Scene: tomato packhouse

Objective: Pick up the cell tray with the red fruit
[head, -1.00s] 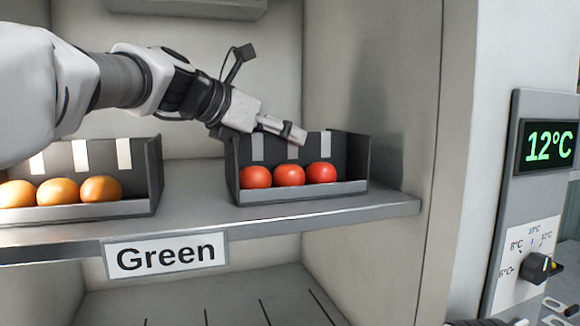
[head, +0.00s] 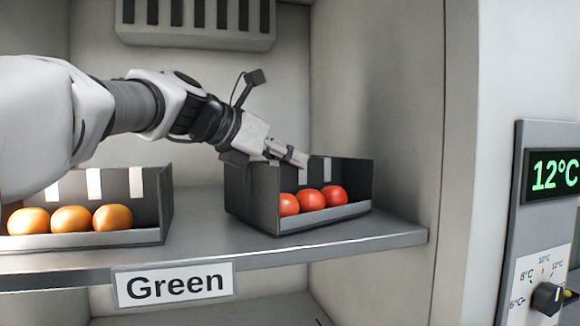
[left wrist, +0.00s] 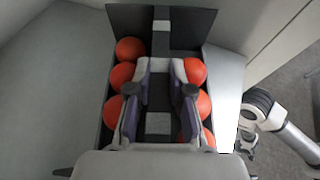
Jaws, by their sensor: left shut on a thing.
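The dark cell tray (head: 253,203) with several red fruit (head: 312,200) is at the right end of the shelf in the head view. It is turned at an angle; I cannot tell if its base is clear of the shelf. My left gripper (head: 296,157) reaches over it from the left. In the left wrist view, the gripper (left wrist: 162,68) is shut on the tray's dark middle divider, with red fruit (left wrist: 195,71) in a row on each side. The fingers hide part of the divider.
A second dark tray (head: 150,235) with orange fruit (head: 72,219) stands left on the same shelf, above a "Green" sign (head: 174,286). The cabinet side wall (head: 385,100) is close on the right. A temperature panel (head: 545,230) reading 12°C is outside it.

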